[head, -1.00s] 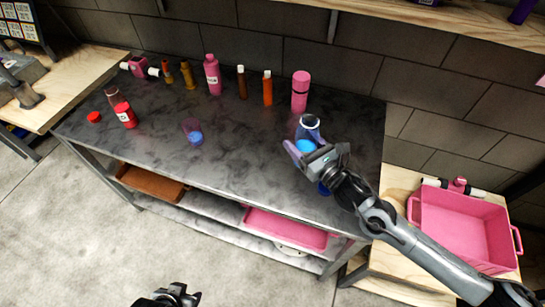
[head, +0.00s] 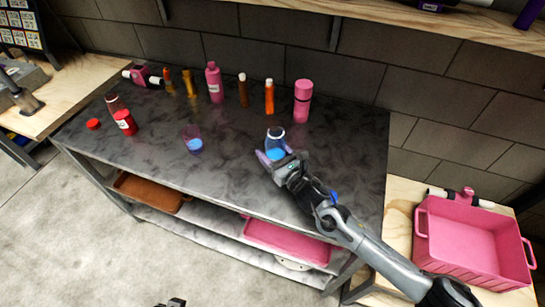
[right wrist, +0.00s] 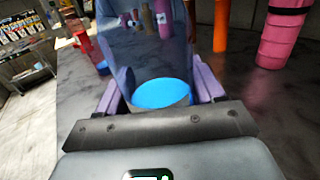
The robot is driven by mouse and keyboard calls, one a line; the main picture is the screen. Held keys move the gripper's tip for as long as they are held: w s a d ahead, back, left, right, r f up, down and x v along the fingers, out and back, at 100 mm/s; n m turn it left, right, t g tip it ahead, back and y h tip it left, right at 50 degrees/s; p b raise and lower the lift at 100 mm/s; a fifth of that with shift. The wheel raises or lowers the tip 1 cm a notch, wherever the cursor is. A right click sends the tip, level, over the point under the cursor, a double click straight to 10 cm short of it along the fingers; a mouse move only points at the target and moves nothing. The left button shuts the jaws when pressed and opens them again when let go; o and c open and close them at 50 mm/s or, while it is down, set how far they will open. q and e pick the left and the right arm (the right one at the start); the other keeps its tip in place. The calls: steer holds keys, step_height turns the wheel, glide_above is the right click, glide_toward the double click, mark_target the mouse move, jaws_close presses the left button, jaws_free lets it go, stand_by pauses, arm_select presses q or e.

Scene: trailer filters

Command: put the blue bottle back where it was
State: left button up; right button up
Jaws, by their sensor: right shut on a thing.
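My right gripper (head: 274,161) is shut on a see-through blue bottle (head: 276,139) with bright blue in its lower part, over the right half of the dark tabletop (head: 225,130). In the right wrist view the bottle (right wrist: 150,60) stands roughly upright between the purple fingers (right wrist: 158,95). I cannot tell whether its base touches the table. A similar see-through container (head: 193,138) with blue at its bottom stands to the left, apart from it. Only a dark bit of my left gripper (head: 173,302) shows at the bottom edge; its fingers cannot be made out.
Along the back stand a pink bottle (head: 214,82), a brown bottle (head: 243,90), an orange bottle (head: 269,97) and a pink cylinder (head: 302,103). A pink bin (head: 470,240) is at right. The front middle of the tabletop is clear.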

step_height(320, 180, down, 2)
steer(key=shift+a+f, duration=0.1)
steer(key=shift+f+b, duration=0.15)
steer(key=shift+b, duration=0.2)
steer(key=o, duration=1.3)
steer(key=shift+c, duration=0.2)
